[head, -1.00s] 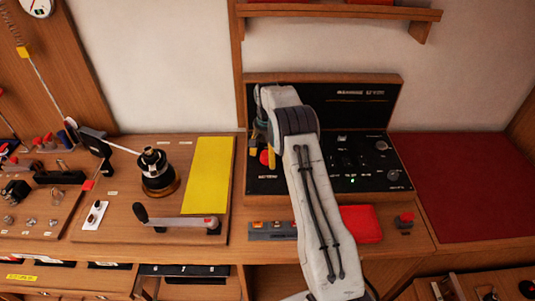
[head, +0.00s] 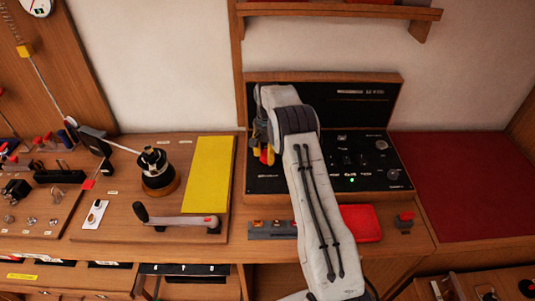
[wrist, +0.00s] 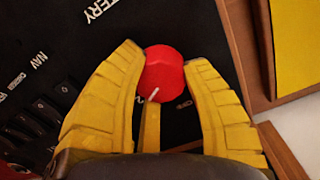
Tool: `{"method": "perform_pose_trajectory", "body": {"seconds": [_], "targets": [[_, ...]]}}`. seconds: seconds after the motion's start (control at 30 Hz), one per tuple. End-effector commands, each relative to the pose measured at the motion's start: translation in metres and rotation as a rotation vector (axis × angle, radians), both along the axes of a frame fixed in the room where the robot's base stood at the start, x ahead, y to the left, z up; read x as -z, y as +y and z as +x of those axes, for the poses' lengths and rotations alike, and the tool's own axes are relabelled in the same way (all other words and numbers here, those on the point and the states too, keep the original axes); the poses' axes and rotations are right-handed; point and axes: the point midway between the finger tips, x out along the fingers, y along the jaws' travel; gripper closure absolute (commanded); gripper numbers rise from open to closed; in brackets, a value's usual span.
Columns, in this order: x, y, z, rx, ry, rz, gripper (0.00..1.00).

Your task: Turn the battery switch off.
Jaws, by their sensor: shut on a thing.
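The battery switch is a red knob (wrist: 163,72) on a black panel, with part of the word BATTERY beside it in the wrist view. Its short white pointer slants toward the lower left of that view. An OFF mark (wrist: 183,104) shows to the lower right of the knob. My gripper (wrist: 164,80) has its yellow fingers on both sides of the knob and is shut on it. In the head view my gripper (head: 266,155) reaches down to the panel's left part, and a little of the red knob shows between the fingers.
The black panel (head: 375,150) carries other knobs and switches to the right of my arm. A red mat (head: 455,185) lies further right. A yellow sheet (head: 208,175), a winch (head: 157,170) and a crank handle (head: 180,220) are at the left.

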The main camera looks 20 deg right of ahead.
Motion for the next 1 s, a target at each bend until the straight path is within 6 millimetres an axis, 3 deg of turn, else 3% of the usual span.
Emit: {"method": "perform_pose_trajectory", "body": {"seconds": [0.47, 1.0], "targets": [[0.0032, 0.0, -0.0006, -0.131, 0.003, 0.001, 0.89], [0.0033, 0.0, -0.0014, -0.625, 0.006, 0.002, 0.89]]}}
